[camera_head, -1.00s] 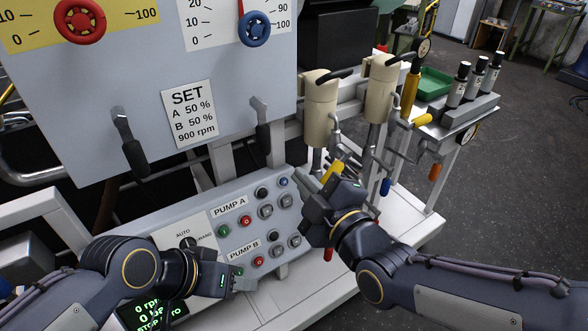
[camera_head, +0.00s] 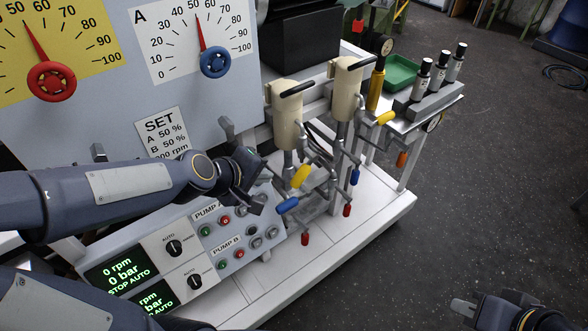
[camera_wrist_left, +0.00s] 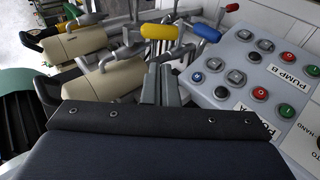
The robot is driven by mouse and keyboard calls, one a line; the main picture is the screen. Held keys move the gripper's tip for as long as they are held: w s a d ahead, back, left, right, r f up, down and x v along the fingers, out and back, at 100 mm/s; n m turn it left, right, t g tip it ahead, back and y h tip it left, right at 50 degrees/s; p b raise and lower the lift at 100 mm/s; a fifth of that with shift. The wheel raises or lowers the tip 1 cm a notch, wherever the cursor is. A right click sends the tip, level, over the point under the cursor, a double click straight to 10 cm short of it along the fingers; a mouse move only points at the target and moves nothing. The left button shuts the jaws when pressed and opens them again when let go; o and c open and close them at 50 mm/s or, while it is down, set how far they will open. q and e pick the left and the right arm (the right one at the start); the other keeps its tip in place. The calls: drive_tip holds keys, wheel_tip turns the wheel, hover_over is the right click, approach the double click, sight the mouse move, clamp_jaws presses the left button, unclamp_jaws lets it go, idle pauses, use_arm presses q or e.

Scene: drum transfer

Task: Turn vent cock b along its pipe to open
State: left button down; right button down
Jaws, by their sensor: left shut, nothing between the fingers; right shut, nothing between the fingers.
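Two cream cylinders (camera_head: 286,112) (camera_head: 345,92) stand side by side with piping below. Handles on the pipes are yellow (camera_head: 301,176) (camera_head: 386,118), blue (camera_head: 288,205) (camera_head: 355,177) and red (camera_head: 305,239) (camera_head: 347,210). I see no label saying which is vent cock b. My left gripper (camera_head: 259,200) is shut and empty, just left of the nearer yellow and blue handles. In the left wrist view, its fingers (camera_wrist_left: 160,82) point towards the yellow handle (camera_wrist_left: 160,31), with the blue handle (camera_wrist_left: 207,32) beside it. My right gripper (camera_head: 463,306) is shut and empty at the lower right, over the floor.
The pump panel (camera_head: 217,235) with buttons and knobs lies below my left gripper. The gauge board (camera_head: 110,110) stands behind my left arm. Open floor (camera_head: 480,180) lies to the right.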

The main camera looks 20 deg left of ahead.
use_arm(q)
drive_tip(key=b, duration=0.3)
approach(297, 176)
drive_tip(key=x, duration=0.5)
drive_tip(key=shift+w+d+f, duration=0.1)
drive_tip(key=shift+d+f, duration=0.05)
drive_tip(key=shift+f, duration=0.05)
drive_tip(key=shift+w+d+f, duration=0.2)
drive_tip(key=shift+w+f, duration=0.2)
drive_tip(key=shift+w, duration=0.1)
